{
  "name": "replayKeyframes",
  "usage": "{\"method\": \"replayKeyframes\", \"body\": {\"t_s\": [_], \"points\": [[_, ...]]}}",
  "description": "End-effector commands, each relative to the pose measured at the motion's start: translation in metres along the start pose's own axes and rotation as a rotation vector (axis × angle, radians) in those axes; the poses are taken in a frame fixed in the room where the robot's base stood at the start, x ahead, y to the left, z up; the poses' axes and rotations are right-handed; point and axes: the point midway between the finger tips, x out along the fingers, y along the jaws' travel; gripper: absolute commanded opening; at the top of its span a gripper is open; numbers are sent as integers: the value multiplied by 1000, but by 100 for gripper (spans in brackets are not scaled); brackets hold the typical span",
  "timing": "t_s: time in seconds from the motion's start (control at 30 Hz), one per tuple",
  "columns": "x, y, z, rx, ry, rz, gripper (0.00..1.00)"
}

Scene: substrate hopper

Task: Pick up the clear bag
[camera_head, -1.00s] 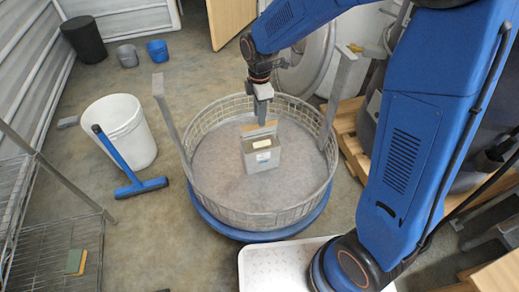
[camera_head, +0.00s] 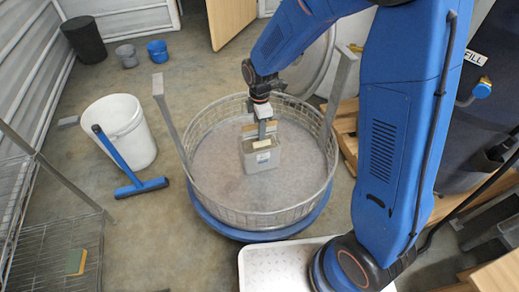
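A grey, block-shaped bag (camera_head: 262,159) with a small pale label stands upright inside the round wire basket (camera_head: 199,188). It is the only bag-like thing I can make out; whether its skin is clear is too small to tell. A tan strip shows along its top. My gripper (camera_head: 267,131) points straight down over the bag's top, with its tips at or just above the upper edge. Its fingers overlap the top in this view, so I cannot tell whether they touch it or how far apart they are.
The basket stands on a blue round base (camera_head: 255,234), with two grey upright posts (camera_head: 166,110) at its rim. A white bucket (camera_head: 123,130) and blue squeegee (camera_head: 140,187) stand left. A white tray (camera_head: 270,265) lies in front. The basket floor around the bag is bare.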

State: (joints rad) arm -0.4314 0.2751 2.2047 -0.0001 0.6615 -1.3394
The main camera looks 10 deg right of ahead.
Motion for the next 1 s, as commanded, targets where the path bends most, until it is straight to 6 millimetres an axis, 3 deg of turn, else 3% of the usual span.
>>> {"method": "replayKeyframes", "body": {"t_s": [0.03, 0.13, 0.17, 0.67, 0.87, 1.0], "points": [[0, 0, 0, 0, 0, 0, 28], [0, 0, 0, 0, 0, 0, 4], [0, 0, 0, 0, 0, 0, 0], [-10, 1, 0, 0, 1, 4, 0], [-39, 1, 0, 0, 1, 6, 0], [-68, 1, 0, 0, 1, 6, 0]]}}
